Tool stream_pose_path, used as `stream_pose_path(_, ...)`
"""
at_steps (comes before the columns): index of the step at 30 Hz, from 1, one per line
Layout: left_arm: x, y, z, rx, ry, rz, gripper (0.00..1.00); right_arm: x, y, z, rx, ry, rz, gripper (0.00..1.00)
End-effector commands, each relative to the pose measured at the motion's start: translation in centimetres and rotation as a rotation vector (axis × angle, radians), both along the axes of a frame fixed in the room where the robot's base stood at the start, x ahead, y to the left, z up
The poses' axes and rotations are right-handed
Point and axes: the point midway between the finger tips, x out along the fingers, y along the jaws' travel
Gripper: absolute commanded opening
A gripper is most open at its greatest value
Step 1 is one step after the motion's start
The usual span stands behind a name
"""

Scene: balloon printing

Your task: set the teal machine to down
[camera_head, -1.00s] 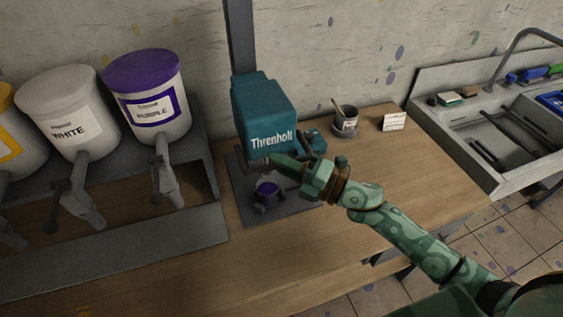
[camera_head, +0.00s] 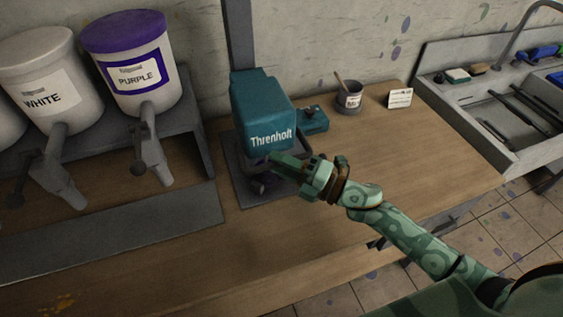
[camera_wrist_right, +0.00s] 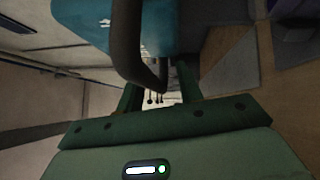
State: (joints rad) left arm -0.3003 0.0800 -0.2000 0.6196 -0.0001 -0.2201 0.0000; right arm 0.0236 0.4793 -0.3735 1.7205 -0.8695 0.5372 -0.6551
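The teal machine (camera_head: 262,112), marked Threnholt, stands on a grey base plate (camera_head: 245,193) on the wooden bench. Its head sits low over a purple-topped cup (camera_head: 261,185), which is mostly hidden behind the head and my gripper. My right gripper (camera_head: 278,163) is at the front right of the head, by its dark handle bar. In the right wrist view, the curved dark bar (camera_wrist_right: 127,45) reaches between my fingers (camera_wrist_right: 158,90), which stand apart with a gap beside the bar. The teal head (camera_wrist_right: 180,25) fills the top there. My left gripper is not in view.
A small teal control box (camera_head: 312,120) is right of the machine. A cup with a stick (camera_head: 349,98) and a white card (camera_head: 400,98) stand behind. Paint buckets, white (camera_head: 42,85) and purple (camera_head: 135,65), are at left. A sink (camera_head: 500,120) is at right.

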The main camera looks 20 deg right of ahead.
Motion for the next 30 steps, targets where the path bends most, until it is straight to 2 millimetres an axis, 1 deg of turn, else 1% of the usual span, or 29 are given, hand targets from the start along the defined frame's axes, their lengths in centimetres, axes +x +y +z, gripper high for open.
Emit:
stream_pose_path(8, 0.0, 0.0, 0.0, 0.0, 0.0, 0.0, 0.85, 0.0, -0.1, 0.2, 0.002, -0.003, 0.0, 0.36)
stream_pose_path(11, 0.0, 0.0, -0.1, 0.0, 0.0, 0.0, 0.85, -0.5, -0.7, 0.0, 0.002, -0.002, -0.001, 0.36)
stream_pose_path(14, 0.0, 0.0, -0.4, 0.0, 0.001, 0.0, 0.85, -1.7, -1.9, -0.4, -0.001, -0.001, 0.0, 0.36)
stream_pose_path(24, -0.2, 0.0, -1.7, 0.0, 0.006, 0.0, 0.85, -7.9, -8.5, -1.8, 0.0, 0.004, 0.0, 0.36)
stream_pose_path(27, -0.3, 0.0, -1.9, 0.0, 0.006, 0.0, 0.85, -9.2, -10.1, -2.0, -0.001, 0.003, 0.0, 0.36)
stream_pose_path(30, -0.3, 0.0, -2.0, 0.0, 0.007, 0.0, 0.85, -10.2, -11.1, -2.2, 0.001, 0.002, 0.0, 0.36)
